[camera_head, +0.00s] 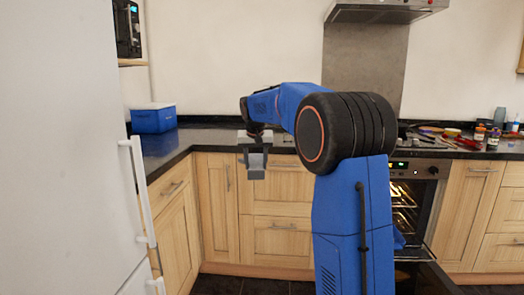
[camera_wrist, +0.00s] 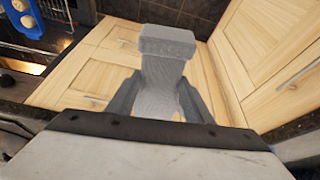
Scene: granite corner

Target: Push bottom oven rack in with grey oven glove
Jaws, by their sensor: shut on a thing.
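My gripper (camera_head: 255,172) is at the left of my arm, in front of the corner cabinets and pointing down. It is shut on a grey, cloth-textured thing that looks like the grey oven glove (camera_wrist: 162,75); the glove sits between the dark fingers in the wrist view. The oven (camera_head: 408,170) is to the right, lit inside, with its door (camera_head: 425,276) lowered. Racks (camera_head: 404,216) show inside, partly hidden behind my arm. I cannot tell clearly how far the bottom rack sticks out. The gripper is well apart from the oven.
A blue thing with pale round items (camera_wrist: 24,18) shows near the oven at top left in the wrist view. A blue box (camera_head: 153,118) stands on the left counter. A white fridge (camera_head: 65,150) fills the left. Utensils and jars (camera_head: 480,132) clutter the right counter.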

